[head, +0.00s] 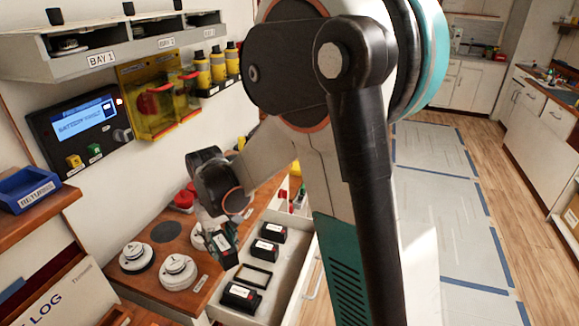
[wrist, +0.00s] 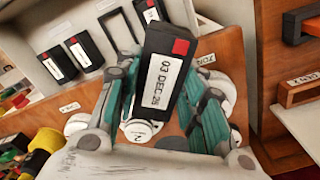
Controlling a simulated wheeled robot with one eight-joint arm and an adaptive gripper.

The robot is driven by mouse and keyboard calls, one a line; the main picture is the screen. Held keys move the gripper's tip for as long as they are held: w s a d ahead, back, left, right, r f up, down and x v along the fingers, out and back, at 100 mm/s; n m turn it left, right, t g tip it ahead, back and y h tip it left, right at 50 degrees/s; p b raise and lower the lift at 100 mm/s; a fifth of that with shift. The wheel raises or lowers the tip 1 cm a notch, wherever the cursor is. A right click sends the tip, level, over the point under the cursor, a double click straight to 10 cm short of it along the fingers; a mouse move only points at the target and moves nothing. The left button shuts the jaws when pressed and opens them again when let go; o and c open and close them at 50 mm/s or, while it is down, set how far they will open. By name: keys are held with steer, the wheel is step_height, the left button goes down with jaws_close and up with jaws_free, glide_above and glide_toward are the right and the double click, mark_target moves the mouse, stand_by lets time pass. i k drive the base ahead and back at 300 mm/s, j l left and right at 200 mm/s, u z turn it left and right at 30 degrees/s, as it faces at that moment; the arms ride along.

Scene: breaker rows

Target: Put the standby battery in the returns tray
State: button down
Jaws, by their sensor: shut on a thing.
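My gripper (head: 212,234) is shut on a black battery (head: 225,246), held above the wooden counter beside the open drawer. In the wrist view the battery (wrist: 168,75) stands tilted between the teal fingers of my gripper (wrist: 163,105). It has a white label reading "03 DEC 28" and a red patch. The frames do not show a name on it. The returns tray (head: 28,186) is a small blue bin labelled "RETURNS" on a wooden shelf at the far left.
The open drawer (head: 285,290) holds several black batteries, including one (head: 240,297) in front of an empty slot frame (head: 254,275). White round detectors (head: 178,270) stand on the counter. A wall display (head: 85,118) and yellow covers (head: 160,100) are above, under a bay shelf (head: 95,60).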

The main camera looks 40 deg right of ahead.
mark_target(295, 168)
steer(key=i+l+u, duration=0.25)
steer(key=l, duration=0.75)
steer(key=i+l+u, duration=0.25)
steer(key=l, duration=0.8)
steer(key=i+l+u, duration=0.25)
steer(key=l, duration=0.85)
steer(key=l+u, duration=0.25)
steer(key=l, duration=0.85)
steer(key=i, duration=0.35)
